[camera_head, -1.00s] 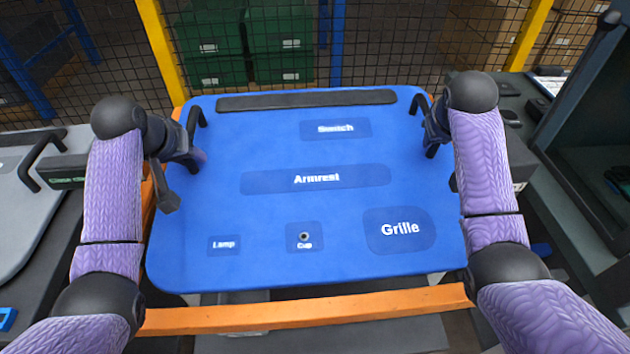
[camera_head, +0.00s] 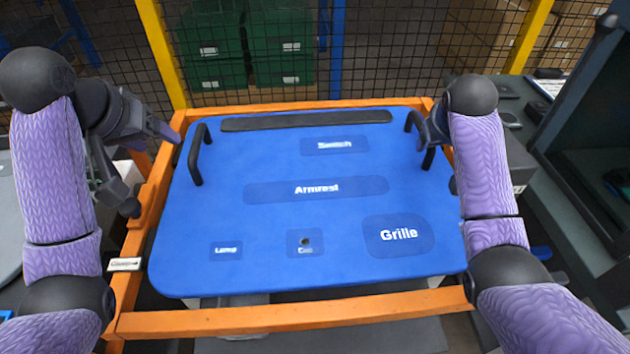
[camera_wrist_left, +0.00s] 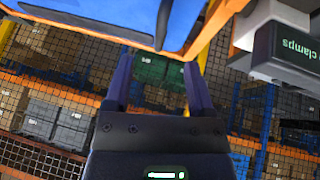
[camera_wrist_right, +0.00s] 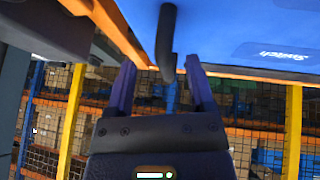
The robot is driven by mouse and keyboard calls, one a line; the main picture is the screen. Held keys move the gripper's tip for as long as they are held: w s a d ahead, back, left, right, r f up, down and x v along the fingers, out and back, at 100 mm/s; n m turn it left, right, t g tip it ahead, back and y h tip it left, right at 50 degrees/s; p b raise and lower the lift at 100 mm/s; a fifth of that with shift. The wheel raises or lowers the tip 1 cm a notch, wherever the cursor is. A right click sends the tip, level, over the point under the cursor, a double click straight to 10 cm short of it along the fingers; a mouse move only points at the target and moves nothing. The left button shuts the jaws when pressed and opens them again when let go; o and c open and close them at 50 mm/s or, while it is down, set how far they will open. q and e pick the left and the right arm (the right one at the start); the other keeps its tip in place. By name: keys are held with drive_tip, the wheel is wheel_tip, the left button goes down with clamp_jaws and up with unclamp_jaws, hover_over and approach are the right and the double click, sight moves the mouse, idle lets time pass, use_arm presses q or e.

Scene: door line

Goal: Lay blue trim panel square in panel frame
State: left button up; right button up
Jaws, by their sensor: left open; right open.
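The blue trim panel (camera_head: 285,260) lies over the orange panel frame (camera_head: 290,318), label side up. The frame's rail shows beyond the panel's far, left and front edges; the right rail is mostly hidden. I cannot tell whether the panel rests fully down. My left gripper (camera_head: 172,132) is open and empty, left of the left black handle (camera_head: 196,160) and apart from it; the handle also shows in the left wrist view (camera_wrist_left: 162,22). My right gripper (camera_head: 432,135) is open at the right handle, whose end (camera_wrist_right: 167,60) shows between the fingers in the right wrist view.
A small label plate (camera_head: 125,264) sits by the left rail, and a clamps box (camera_wrist_left: 285,60) shows in the left wrist view. A mesh fence (camera_head: 390,50) stands behind the frame, with green crates (camera_head: 245,45) beyond. A dark cabinet (camera_head: 590,150) stands at right.

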drive_tip(key=v, duration=0.7)
drive_tip(key=shift+r, duration=0.2)
drive_tip(key=shift+s, duration=0.1)
